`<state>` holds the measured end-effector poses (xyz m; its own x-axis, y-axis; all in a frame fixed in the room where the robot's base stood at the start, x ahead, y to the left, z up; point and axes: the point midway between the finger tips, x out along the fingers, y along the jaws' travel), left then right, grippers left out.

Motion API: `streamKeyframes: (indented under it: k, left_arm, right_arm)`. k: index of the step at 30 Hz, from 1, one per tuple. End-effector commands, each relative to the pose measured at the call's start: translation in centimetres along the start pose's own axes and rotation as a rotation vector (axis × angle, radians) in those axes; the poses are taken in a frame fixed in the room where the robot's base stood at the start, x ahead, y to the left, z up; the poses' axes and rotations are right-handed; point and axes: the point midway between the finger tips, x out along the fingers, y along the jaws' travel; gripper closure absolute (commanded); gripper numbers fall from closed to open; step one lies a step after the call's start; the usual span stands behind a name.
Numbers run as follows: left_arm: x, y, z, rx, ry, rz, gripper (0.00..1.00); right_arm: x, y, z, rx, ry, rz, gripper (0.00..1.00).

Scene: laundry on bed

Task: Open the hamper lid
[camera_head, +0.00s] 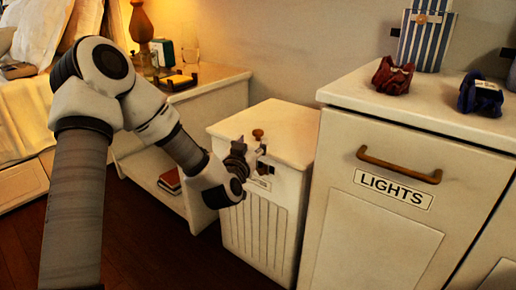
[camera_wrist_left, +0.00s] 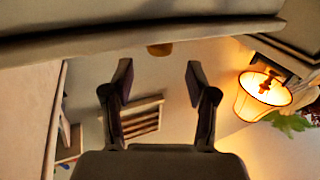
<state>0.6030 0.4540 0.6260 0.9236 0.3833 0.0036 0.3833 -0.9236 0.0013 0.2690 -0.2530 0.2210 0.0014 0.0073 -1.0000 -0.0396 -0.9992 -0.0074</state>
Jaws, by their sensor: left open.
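The hamper is a pale box with a ribbed front (camera_head: 262,225) standing between the nightstand and the white cabinet. Its lid (camera_head: 285,125) lies flat and closed, with a small brown knob (camera_head: 258,133) near the front edge. My left gripper (camera_head: 262,150) is at the upper front of the hamper, just below the knob, and partly hides the front there. In the left wrist view my left gripper (camera_wrist_left: 159,78) is open and empty. A pale edge (camera_wrist_left: 150,32), apparently the lid, crosses the top, with the brown knob (camera_wrist_left: 160,49) beyond the fingertips. Contact cannot be told.
The white cabinet (camera_head: 385,185) with a LIGHTS label and wooden handle stands close at the right. Red (camera_head: 393,75) and dark blue (camera_head: 480,94) cloth bundles and a striped box (camera_head: 426,38) sit on it. The nightstand (camera_head: 225,92) is at the left; the floor before it is open.

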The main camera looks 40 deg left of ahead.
Motion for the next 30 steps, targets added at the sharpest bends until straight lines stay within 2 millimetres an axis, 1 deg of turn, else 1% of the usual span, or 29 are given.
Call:
streamKeyframes:
  k: [6,10,13,19,20,21,23,24,25,30]
  left_arm:
    - [4.1,0.0,0.4,0.002,0.001,-0.001,0.42]
    - [6.2,0.0,0.3,0.003,0.000,0.000,0.42]
    - [6.9,0.0,0.1,0.002,-0.002,0.001,0.42]
    - [7.0,0.0,0.0,0.001,-0.003,0.001,0.42]
    - [7.0,0.0,0.0,0.001,-0.003,0.001,0.46]
    - [7.0,0.0,0.0,0.001,-0.003,0.001,0.60]
    - [7.0,0.0,0.0,0.001,-0.003,0.001,0.81]
    - [7.0,0.0,0.0,0.001,-0.003,0.001,0.95]
    - [7.0,0.0,0.0,0.001,-0.003,0.001,1.00]
    - [7.0,0.0,-0.1,0.002,-0.003,0.001,1.00]
  right_arm:
    - [1.9,0.1,-0.1,0.003,0.001,0.000,0.60]
    - [2.6,0.1,-0.1,0.005,0.003,0.001,0.60]
    - [2.7,0.1,-0.1,0.006,0.003,0.001,0.60]
    - [2.6,0.1,-0.1,0.006,0.003,0.001,0.60]
    - [2.6,0.1,-0.1,0.006,0.003,0.001,0.60]
    - [2.6,0.1,-0.1,0.006,0.003,0.001,0.60]
    - [2.6,0.1,-0.1,0.006,0.003,0.001,0.60]
    - [2.6,0.1,-0.1,0.006,0.003,0.001,0.60]
    - [2.6,0.1,-0.1,0.006,0.003,0.001,0.60]
    - [2.5,0.1,-0.1,0.006,0.003,0.001,0.60]
